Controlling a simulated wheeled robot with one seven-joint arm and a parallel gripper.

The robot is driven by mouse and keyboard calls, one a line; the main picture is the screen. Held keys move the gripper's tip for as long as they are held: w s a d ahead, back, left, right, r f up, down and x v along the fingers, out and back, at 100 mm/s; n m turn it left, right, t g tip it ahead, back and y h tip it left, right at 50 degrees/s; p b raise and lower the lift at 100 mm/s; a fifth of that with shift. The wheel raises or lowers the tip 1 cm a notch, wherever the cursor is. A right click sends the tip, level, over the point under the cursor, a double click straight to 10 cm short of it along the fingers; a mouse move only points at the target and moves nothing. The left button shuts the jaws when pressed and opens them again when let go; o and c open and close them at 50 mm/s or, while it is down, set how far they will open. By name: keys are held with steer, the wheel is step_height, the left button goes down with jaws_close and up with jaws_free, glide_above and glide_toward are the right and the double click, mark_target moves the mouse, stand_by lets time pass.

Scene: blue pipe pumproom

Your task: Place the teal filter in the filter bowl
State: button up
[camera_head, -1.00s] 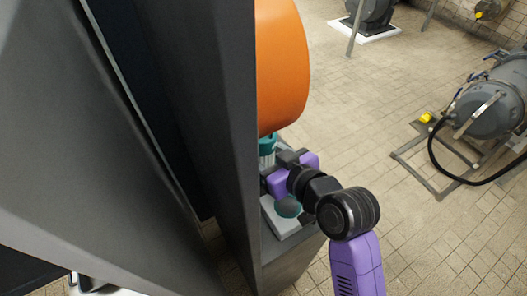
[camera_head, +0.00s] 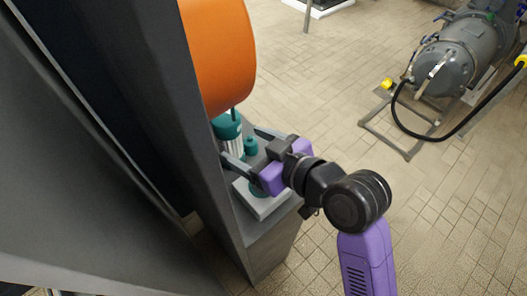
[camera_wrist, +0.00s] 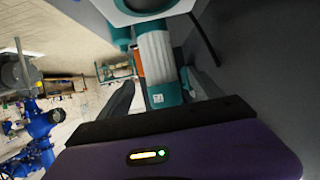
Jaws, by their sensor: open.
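A white ribbed cylinder with teal ends, which looks like the teal filter (camera_head: 236,148), stands upright under the orange drum in the head view. It also shows in the wrist view (camera_wrist: 154,52), in front of my gripper. My gripper (camera_head: 243,146) is open, with its fingers spread on either side of the cylinder. I cannot tell whether they touch it. A smaller teal part (camera_head: 250,146) is beside it. A pale grey block (camera_head: 264,207) lies below my gripper, with a teal part partly hidden on it. I cannot tell which part is the filter bowl.
The large orange drum (camera_head: 218,55) hangs just above the cylinder. A dark grey panel (camera_head: 165,110) closes off the left side. A grey tank on a frame (camera_head: 445,65) with a black hose stands at the upper right. The tiled floor between is clear.

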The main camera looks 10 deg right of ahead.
steer(key=shift+v, duration=2.75)
steer(key=s+d+f+m+h, duration=0.1)
steer(key=f, duration=0.1)
steer(key=s+d+f+m+t, duration=0.1)
steer(key=d+f, duration=0.1)
steer(key=s+d+f+m+h, duration=0.1)
steer(key=shift+s+d+f+h, duration=0.1)
steer(key=shift+d+f+h, duration=0.05)
steer(key=shift+f+h, duration=0.2)
steer(key=s+d+f+m+t+h, duration=0.2)
steer(key=s+d+f+m+h, duration=0.1)
steer(key=s+d+f, duration=0.4)
steer(key=s+d+r+m+h, duration=0.1)
steer(key=s+d+r, duration=0.1)
steer(key=s, duration=0.6)
steer(key=s+d+r+t+h, duration=0.1)
steer(key=s+d+r+h, duration=0.1)
steer(key=s, duration=0.6)
steer(key=shift+s+r+m, duration=0.35)
steer(key=shift+r+m, duration=0.05)
steer(key=shift+s+d+r, duration=0.1)
steer(key=shift+s+r, duration=0.15)
steer(key=shift+s, duration=0.05)
steer(key=c, duration=0.3)
steer(key=shift+s, duration=0.1)
steer(key=c, duration=0.6)
